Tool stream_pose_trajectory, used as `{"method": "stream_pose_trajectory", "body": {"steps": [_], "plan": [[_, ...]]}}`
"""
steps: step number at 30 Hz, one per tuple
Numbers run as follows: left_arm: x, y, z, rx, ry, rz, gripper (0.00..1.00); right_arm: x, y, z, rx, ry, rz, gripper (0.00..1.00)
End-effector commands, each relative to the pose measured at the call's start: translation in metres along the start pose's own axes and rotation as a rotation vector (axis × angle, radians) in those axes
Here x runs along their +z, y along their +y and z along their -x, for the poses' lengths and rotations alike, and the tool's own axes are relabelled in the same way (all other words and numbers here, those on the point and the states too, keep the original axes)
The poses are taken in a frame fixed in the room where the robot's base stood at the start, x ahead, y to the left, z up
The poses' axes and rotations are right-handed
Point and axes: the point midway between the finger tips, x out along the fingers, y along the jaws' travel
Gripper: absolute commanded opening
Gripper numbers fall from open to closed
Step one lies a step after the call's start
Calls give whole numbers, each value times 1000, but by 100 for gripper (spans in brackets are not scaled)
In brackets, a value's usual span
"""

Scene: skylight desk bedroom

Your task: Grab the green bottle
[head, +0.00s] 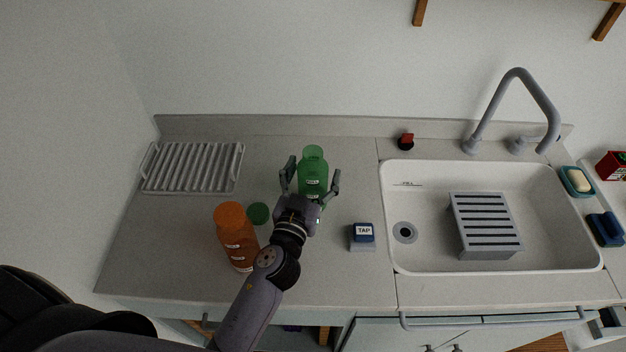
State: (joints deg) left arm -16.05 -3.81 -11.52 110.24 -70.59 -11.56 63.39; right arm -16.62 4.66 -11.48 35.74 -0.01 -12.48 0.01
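A green bottle (313,168) stands on the grey counter behind my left gripper. My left gripper (311,178) reaches in from the lower left with its fingers spread, one on each side of the bottle. The fingers look open, with the bottle between them; I cannot tell whether either finger touches it. The gripper's palm hides the bottle's lower part. My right gripper does not show.
An orange bottle (236,240) stands left of my arm, near a round green object (258,213). A block marked TAP (363,235) sits right. A drying rack (193,167) lies at left. A white sink (555,225) with a grey slotted block (485,224) is at right.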

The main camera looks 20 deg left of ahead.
Motion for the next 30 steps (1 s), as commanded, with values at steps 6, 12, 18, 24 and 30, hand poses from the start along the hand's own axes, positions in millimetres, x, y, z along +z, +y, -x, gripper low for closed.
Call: {"method": "stream_pose_trajectory", "body": {"steps": [6, 12, 18, 24, 30], "plan": [[0, 0, 0, 0, 0, -1, 57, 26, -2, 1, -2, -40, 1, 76], [0, 0, 0, 0, 1, -1, 43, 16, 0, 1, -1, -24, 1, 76], [0, 0, 0, 0, 1, -1, 30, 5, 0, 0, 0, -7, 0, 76], [-1, 0, 0, 0, 1, -1, 23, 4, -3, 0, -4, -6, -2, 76], [-4, 0, 0, 0, 2, -2, 23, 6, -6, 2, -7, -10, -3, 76]]}}
